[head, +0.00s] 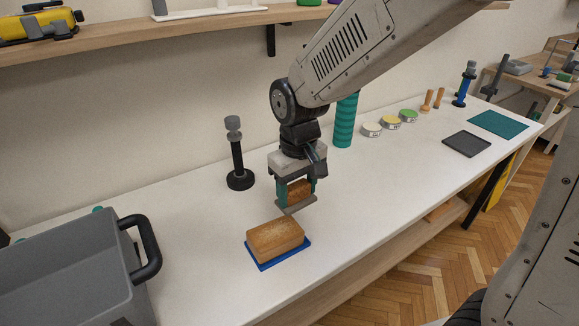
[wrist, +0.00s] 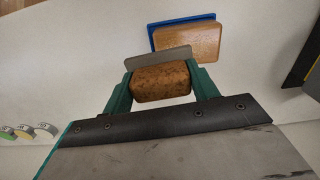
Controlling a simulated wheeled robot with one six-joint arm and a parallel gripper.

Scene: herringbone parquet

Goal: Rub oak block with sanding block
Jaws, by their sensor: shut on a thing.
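The oak block (head: 275,238) is a light-brown wooden block on a blue mat (head: 262,266) near the front edge of the white bench. It also shows in the wrist view (wrist: 188,43), on the mat's blue edge (wrist: 180,21). My gripper (head: 297,190) is shut on the sanding block (head: 300,188), a brown cork-like body with a grey plate (head: 297,205). In the wrist view the sanding block (wrist: 160,82) sits between the two green fingers. My gripper holds it above the bench, behind and slightly right of the oak block, apart from it.
A grey bin (head: 70,270) with a black handle stands at the left. A black stand (head: 238,165) and a teal ribbed cylinder (head: 345,122) are behind my gripper. Small tins (head: 390,122) and a dark tray (head: 466,144) lie to the right. The bench between oak block and tray is clear.

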